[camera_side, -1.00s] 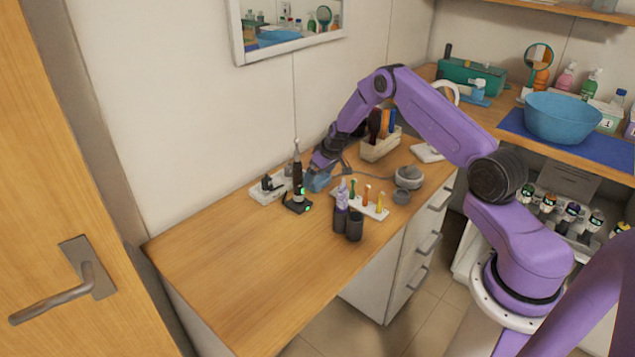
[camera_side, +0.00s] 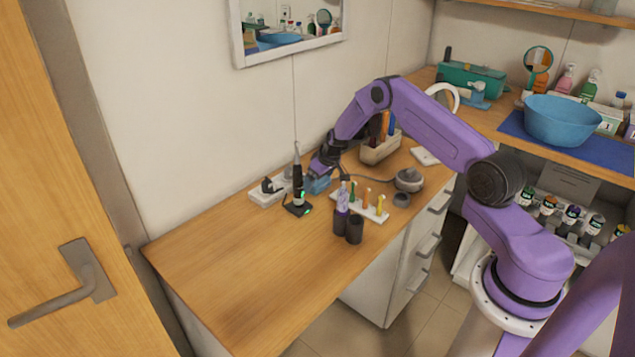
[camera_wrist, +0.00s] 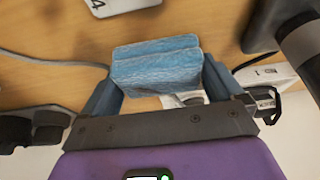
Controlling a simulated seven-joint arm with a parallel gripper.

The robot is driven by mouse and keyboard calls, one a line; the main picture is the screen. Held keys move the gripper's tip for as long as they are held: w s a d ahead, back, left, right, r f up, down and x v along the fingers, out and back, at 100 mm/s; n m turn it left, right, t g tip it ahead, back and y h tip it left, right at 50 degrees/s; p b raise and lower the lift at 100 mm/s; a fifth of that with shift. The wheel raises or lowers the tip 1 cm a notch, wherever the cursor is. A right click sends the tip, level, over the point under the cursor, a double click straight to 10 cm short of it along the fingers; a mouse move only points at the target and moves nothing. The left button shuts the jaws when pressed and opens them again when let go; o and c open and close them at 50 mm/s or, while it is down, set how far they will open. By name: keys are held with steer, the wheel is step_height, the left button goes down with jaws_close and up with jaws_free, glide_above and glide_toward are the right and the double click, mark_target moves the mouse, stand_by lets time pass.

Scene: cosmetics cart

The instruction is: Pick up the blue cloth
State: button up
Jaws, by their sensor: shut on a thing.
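The blue cloth (camera_wrist: 157,62) is a folded, thick light-blue pad in the wrist view. It sits between the two fingers of my gripper (camera_wrist: 160,80), which is shut on it. In the side view the cloth (camera_side: 318,186) shows as a small blue patch under my gripper (camera_side: 321,174), just right of the black toothbrush on its stand. Whether the cloth touches the counter is hard to tell.
Dark cups (camera_side: 354,229) and a white rack (camera_side: 375,212) stand in front. The counter's left part (camera_side: 230,250) is clear.

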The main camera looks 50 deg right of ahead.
steer(key=shift+r, duration=0.65)
steer(key=s+a+r, duration=0.4)
steer(key=s+r, duration=0.7)
steer(key=s, duration=0.2)
steer(key=shift+s+a+r, duration=0.15)
steer(key=shift+s+r, duration=0.05)
steer(key=shift+r, duration=0.05)
